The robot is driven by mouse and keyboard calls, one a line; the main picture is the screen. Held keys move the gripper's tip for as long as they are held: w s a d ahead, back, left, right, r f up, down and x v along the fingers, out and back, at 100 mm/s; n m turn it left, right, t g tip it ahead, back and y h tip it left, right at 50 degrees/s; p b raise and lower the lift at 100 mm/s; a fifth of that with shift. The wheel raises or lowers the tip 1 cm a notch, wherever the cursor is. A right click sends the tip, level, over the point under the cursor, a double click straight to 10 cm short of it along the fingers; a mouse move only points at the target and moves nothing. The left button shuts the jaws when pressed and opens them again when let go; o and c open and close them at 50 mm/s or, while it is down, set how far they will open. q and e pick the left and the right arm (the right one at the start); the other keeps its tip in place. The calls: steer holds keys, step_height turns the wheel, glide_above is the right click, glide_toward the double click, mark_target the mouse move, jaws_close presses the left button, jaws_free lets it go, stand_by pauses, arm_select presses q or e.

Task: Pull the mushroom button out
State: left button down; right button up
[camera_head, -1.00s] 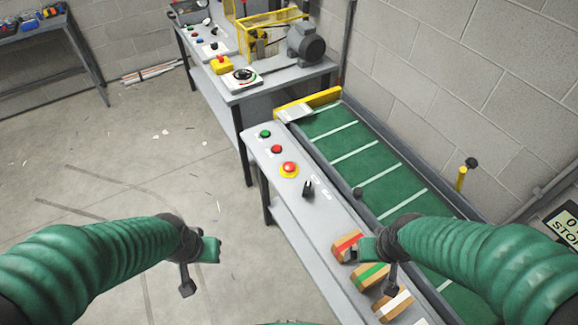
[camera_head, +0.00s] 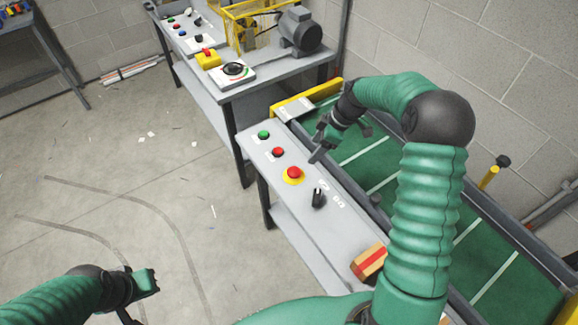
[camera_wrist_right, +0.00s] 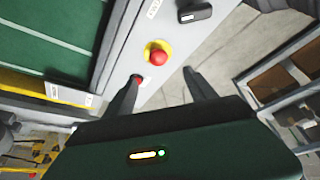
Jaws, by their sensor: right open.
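The red mushroom button (camera_head: 294,172) sits on a round yellow base on the grey control panel (camera_head: 330,228). In the right wrist view the mushroom button (camera_wrist_right: 158,56) shows just beyond and between the fingertips, apart from them. My right gripper (camera_head: 338,147) is open and empty, above the panel's far side, up and right of the button; its two spread fingers also show in the right wrist view (camera_wrist_right: 161,75). My left gripper (camera_head: 130,308) is low at the left over the floor, away from the panel; its fingers are partly cut off.
A green button (camera_head: 264,135), a flat red button (camera_head: 278,152) and a black selector knob (camera_head: 318,198) are close by on the panel. A wooden block with a red stripe (camera_head: 369,262) lies nearer. A green conveyor (camera_head: 363,150) runs alongside. A second bench (camera_head: 262,86) with a motor stands behind.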

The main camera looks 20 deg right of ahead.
mark_target(295, 170)
steer(key=x, duration=0.9)
steer(key=p+x, duration=0.1)
steer(key=x, duration=0.3)
steer(key=shift+w+a, duration=0.15)
steer(key=shift+w, duration=0.25)
steer(key=shift+a+f, duration=0.1)
steer(key=shift+f, duration=0.45)
steer(key=shift+w+f, duration=0.15)
arm_select(q)
steer(key=shift+w+r, duration=0.4)
steer(key=shift+w, duration=0.1)
arm_select(e)
jaws_close()
